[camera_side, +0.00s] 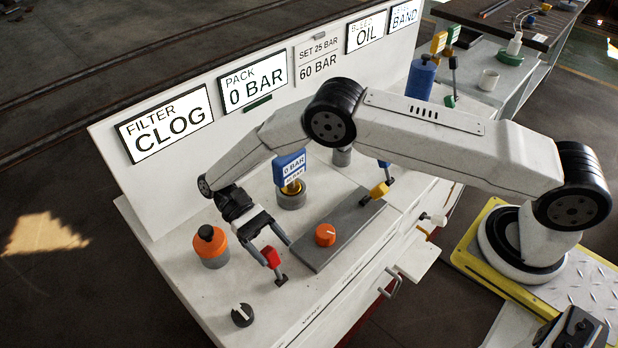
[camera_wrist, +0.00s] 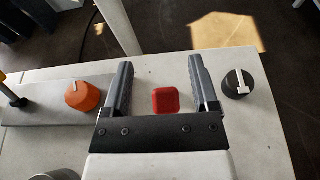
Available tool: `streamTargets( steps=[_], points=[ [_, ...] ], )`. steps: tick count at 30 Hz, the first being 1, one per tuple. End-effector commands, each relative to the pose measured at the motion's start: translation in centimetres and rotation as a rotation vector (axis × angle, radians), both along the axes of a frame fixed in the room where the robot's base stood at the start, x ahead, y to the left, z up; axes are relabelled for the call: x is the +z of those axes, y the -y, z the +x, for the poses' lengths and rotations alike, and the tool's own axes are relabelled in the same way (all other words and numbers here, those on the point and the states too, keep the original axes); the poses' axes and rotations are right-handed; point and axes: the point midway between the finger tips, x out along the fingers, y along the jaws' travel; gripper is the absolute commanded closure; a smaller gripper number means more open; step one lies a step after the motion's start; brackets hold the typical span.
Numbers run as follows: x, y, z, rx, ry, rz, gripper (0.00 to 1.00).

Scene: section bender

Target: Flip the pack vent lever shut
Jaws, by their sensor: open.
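The red-knobbed lever (camera_side: 272,257) stands near the front edge of the panel, by lettering that seems to read VENT. Its short dark stem slants from a small dark foot, with the knob to the upper left. The sign above (camera_side: 252,81) reads PACK 0 BAR.
An orange knob (camera_side: 325,235) sits on a grey plate to the right. A black knob (camera_side: 242,315) lies toward the front left. An orange-topped bottle (camera_side: 210,246) stands left of my gripper. A blue gauge (camera_side: 290,168) and a yellow-ended lever (camera_side: 379,190) stand farther back.

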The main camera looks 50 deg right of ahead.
Motion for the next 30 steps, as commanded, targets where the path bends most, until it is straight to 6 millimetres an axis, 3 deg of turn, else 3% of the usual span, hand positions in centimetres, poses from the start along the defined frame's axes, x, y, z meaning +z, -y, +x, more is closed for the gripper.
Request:
streamTargets(
  steps=[30],
  points=[
    [6.2, 2.7, -5.5, 0.0, 0.0, 0.0, 0.24]
  ],
)
